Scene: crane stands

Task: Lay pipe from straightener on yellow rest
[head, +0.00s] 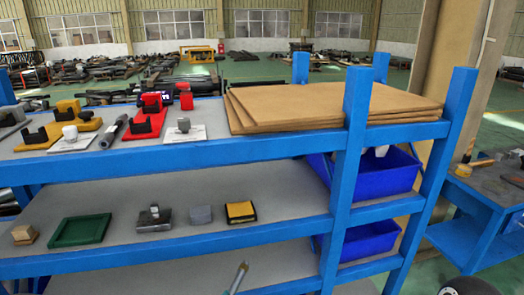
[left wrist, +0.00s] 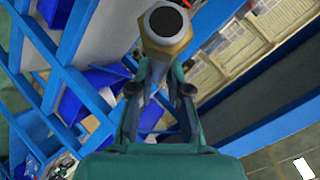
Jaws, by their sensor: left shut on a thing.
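In the head view, a yellow rest (head: 88,125) with black upright blocks stands at the left of the blue shelf's top board. A red stand (head: 148,124) with black blocks is to its right. A dark grey cylinder (head: 114,132) lies between them. In the left wrist view, my left gripper (left wrist: 160,90) is shut on a pipe-like piece with a brass hexagonal end (left wrist: 166,32) and a dark round face. A thin tip (head: 238,277) shows at the bottom of the head view; I cannot tell whether it belongs to the held piece. My right gripper is not in view.
Brown boards (head: 290,105) are stacked on the top board's right. The middle board holds a green tray (head: 80,231) and several small blocks. Blue posts (head: 347,170) and bins (head: 375,180) stand at right.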

